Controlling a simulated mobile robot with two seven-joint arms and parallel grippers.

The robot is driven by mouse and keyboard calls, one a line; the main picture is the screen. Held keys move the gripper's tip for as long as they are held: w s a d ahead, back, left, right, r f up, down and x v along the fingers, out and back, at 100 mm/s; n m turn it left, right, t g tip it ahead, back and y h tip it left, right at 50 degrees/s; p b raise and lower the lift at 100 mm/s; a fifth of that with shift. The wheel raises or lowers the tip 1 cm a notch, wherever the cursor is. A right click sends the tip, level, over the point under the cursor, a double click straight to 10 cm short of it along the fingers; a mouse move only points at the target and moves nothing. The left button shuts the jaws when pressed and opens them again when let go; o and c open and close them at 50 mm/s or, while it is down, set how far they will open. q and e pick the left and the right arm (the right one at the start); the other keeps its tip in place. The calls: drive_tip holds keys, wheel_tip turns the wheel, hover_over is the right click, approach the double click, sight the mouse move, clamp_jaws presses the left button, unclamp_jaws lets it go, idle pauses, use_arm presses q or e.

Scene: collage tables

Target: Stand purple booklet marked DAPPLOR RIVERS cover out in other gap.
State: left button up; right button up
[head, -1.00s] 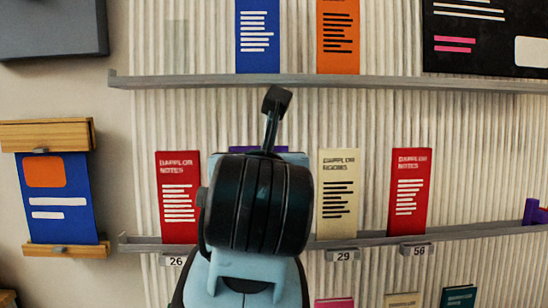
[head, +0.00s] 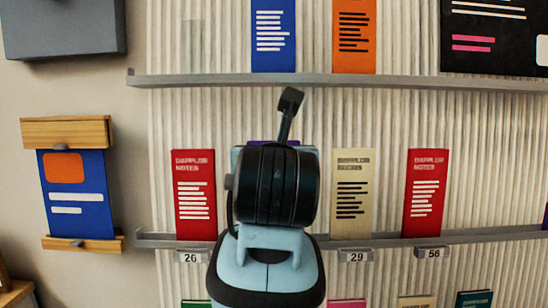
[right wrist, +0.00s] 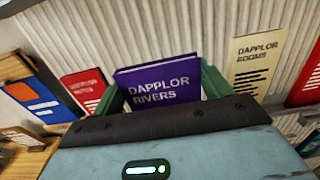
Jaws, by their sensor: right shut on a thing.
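The purple booklet (right wrist: 160,84) marked DAPPLOR RIVERS is upright between the green fingers of my right gripper (right wrist: 168,80) in the right wrist view, title facing the camera. The gripper is shut on it. In the head view, my right wrist hides all but a purple sliver (head: 262,142). The booklet is in front of the gap between a red DAPPLOR NOTES booklet (head: 194,195) and a cream DAPPLOR ROOMS booklet (head: 350,193). Its lower edge is hidden, so I cannot tell whether it touches the ledge (head: 385,243). My left gripper is out of view.
Another red DAPPLOR NOTES booklet (head: 426,193) stands right of the cream one. Tags 26, 29 and 56 hang from the ledge. The upper ledge (head: 340,80) holds blue and orange booklets. A blue card in a wooden holder (head: 70,133) hangs at left.

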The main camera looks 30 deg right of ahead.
drive_tip(key=x, duration=0.8)
drive_tip(key=shift+w+d, duration=0.2)
drive_tip(key=shift+w, duration=0.05)
drive_tip(key=shift+r, duration=0.1)
idle(0.7)
idle(0.6)
drive_tip(key=shift+f, duration=0.25)
drive_tip(key=shift+s+a+f, duration=0.1)
drive_tip(key=shift+f, duration=0.4)
idle(0.5)
